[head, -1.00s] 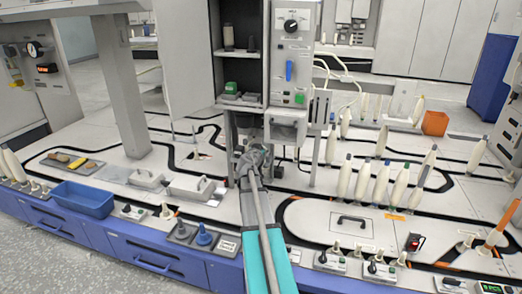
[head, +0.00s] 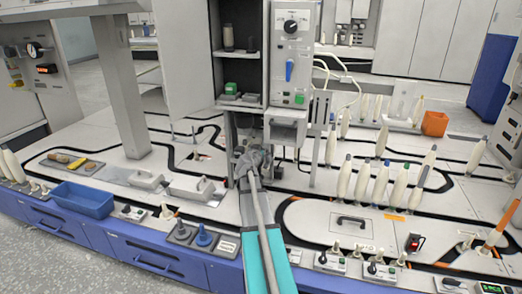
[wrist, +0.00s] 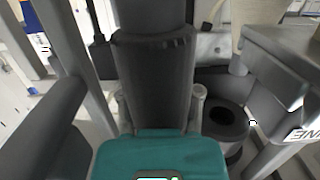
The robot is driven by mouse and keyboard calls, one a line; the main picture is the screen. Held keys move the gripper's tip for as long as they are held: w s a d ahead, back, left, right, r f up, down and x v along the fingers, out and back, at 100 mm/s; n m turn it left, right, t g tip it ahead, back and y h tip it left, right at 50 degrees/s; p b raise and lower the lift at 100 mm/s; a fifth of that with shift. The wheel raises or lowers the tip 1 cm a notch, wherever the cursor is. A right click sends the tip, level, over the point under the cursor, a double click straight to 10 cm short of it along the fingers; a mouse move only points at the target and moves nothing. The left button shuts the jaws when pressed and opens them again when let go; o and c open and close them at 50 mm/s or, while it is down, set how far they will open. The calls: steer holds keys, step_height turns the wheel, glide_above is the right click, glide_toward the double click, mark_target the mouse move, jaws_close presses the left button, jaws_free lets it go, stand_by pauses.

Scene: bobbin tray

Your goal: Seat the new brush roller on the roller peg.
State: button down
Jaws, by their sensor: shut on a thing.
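My gripper (head: 252,161) is at the foot of the grey machine, below its open cabinet, and looks small and partly hidden by my own arm in the head view. In the wrist view a thick dark grey cylinder (wrist: 155,80), which looks like the brush roller, stands upright in the middle, between two slim pale posts. My gripper is shut on it. Its lower end is hidden behind a teal block. A black ring with a dark hole sits in a grey holder to the right. I cannot make out the roller peg for certain.
The machine's control panel (head: 292,58) rises just behind my gripper, and grey uprights stand close on both sides. White bobbins (head: 380,183) stand in several spots to the right. A blue bin (head: 82,199) and a tray (head: 73,163) lie to the left.

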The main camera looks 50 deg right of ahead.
stand_by(0.3)
steer(key=shift+c, duration=1)
jaws_free()
steer(key=shift+s, duration=0.1)
